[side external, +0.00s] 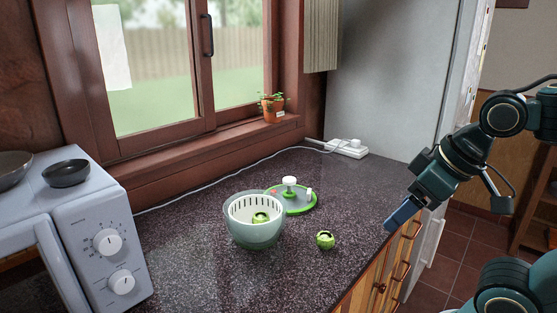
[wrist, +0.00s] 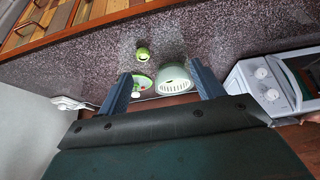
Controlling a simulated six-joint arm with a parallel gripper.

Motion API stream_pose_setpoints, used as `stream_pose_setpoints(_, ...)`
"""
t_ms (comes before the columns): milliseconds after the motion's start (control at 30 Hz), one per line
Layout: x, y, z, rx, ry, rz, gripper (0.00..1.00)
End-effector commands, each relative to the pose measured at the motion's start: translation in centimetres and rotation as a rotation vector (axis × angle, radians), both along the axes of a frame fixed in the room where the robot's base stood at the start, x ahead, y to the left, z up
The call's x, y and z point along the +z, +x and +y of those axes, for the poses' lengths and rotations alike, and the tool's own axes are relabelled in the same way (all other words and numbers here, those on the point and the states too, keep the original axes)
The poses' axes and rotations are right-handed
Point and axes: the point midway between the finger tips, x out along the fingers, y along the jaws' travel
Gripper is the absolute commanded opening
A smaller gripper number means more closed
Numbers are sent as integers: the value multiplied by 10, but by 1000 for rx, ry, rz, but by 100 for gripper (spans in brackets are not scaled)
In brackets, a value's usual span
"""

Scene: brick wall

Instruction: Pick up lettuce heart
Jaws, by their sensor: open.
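A small green lettuce heart (side external: 325,240) lies on the dark speckled countertop, to the right of the salad spinner bowl. It also shows in the wrist view (wrist: 142,54), beyond the fingers. A second green lettuce heart (side external: 261,217) sits inside the white basket of the spinner bowl (side external: 254,233). My gripper (side external: 403,214) is at the counter's right edge in the side view, apart from both hearts. In the wrist view my gripper (wrist: 162,82) has its two blue fingers spread wide, with nothing held between them.
The green spinner lid (side external: 297,202) with a white knob lies behind the bowl. A white microwave (side external: 95,245) with pans on top stands at left. A power strip (side external: 347,148) and its cable lie along the back. A potted plant (side external: 272,107) is on the sill. The right countertop is clear.

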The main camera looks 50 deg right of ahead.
Motion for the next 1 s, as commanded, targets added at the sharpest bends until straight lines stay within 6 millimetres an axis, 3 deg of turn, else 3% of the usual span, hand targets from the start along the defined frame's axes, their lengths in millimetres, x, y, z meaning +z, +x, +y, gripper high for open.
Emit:
stream_pose_setpoints(633, 1, 4, -1, -27, 12, 10, 68)
stream_pose_setpoints(1000, 6, 43, -10, -323, 131, 112, 68)
